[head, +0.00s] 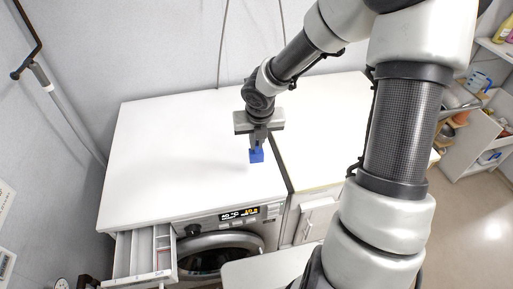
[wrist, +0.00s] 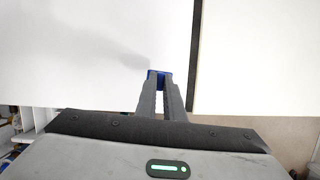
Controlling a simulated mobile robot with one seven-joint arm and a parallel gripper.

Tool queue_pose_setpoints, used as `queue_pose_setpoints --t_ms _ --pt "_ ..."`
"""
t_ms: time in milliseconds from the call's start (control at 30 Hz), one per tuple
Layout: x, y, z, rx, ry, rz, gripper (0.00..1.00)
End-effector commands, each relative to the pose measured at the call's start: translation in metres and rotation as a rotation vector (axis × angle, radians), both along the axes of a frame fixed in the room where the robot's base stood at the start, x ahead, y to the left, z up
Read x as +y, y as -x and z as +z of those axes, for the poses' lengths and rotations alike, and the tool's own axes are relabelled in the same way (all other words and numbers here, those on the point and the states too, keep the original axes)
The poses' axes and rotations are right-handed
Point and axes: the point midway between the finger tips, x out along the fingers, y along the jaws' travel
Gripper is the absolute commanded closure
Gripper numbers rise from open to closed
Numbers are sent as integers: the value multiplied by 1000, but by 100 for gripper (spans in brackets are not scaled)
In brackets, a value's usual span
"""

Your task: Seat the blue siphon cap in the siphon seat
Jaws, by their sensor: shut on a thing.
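The blue siphon cap (head: 256,156) is a small blue block at the tip of my gripper (head: 257,147). My gripper is shut on it, over the right front part of the white washer top. In the wrist view the cap (wrist: 159,73) shows between the ends of my two fingers (wrist: 160,84), which hide most of it. I cannot tell how far it is above the surface. The detergent drawer (head: 145,254) is pulled out at the washer's front left and shows inner compartments. I cannot make out the siphon seat in it.
The washer top (head: 165,150) is bare. A dark gap divides it from a white counter (head: 325,130) on the right. The washer's display (head: 240,213) and round door (head: 220,252) are below the front edge. A shelf with bottles (head: 480,80) stands far right.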

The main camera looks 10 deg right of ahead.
Motion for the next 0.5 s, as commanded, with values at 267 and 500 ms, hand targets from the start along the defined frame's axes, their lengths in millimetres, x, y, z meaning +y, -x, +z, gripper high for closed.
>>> queue_pose_setpoints --t_ms 267,500 --pt "0 0 34 1 1 -1 100" --pt "19 0 25 0 1 11 100"
